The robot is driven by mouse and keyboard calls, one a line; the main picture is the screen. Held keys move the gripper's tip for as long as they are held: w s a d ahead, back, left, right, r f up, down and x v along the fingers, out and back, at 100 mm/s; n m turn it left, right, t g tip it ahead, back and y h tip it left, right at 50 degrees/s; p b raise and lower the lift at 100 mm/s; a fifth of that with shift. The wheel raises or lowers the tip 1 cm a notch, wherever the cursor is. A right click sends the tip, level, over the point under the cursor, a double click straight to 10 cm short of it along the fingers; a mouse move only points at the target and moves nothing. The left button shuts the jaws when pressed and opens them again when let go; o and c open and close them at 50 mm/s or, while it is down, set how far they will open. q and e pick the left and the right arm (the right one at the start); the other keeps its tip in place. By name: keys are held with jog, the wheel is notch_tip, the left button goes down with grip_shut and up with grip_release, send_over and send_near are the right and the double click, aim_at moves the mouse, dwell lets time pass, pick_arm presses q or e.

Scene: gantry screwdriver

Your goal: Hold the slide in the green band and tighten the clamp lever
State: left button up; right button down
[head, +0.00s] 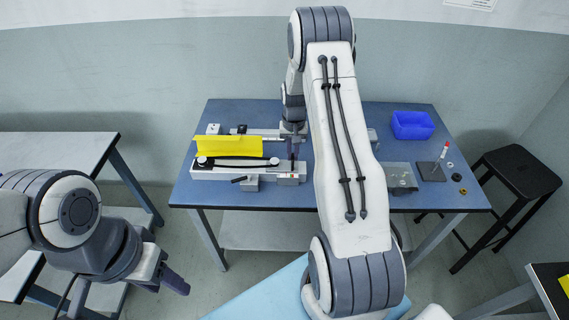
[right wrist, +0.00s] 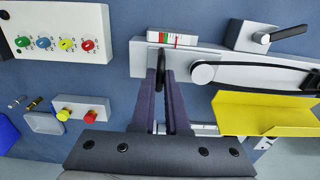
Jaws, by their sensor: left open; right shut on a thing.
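Whether this knob is the slide's own handle is hard to tell. Beside it a small scale (right wrist: 173,39) carries red, green and white bands; no pointer against the green band can be made out. The clamp lever (right wrist: 288,32) is black and sits on a grey block, apart from my right gripper; it also shows in the head view (head: 238,179) at the fixture's front. My left gripper (head: 174,280) is open and empty, low at the left, away from the table.
A yellow guard (head: 228,146) stands along the rail. A belt (right wrist: 255,66) runs beside it. A panel with several coloured knobs (right wrist: 80,22), a blue bin (head: 412,125) and small parts lie on the right of the blue table (head: 335,112). A black stool (head: 520,172) stands at the right.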

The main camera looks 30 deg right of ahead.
pick_arm(q)
jog(key=shift+r, duration=0.1)
pick_arm(e)
jog(key=shift+s+d, duration=0.65)
jog(key=shift+d, duration=0.3)
dwell(0.4)
pick_arm(q)
jog(key=shift+w, duration=0.1)
jog(key=shift+c, duration=0.4)
jog(key=n+h, duration=0.4)
jog(key=n, duration=1.9)
send_over(235, 180)
jog(key=w+a, duration=0.1)
jog(key=a, duration=0.4)
notch_tip(235, 180, down, 14)
jog(key=r, duration=0.1)
jog(key=shift+g, duration=0.4)
jog(key=x, duration=1.1)
jog(key=shift+a+f, duration=0.2)
jog(key=shift+f, duration=0.3)
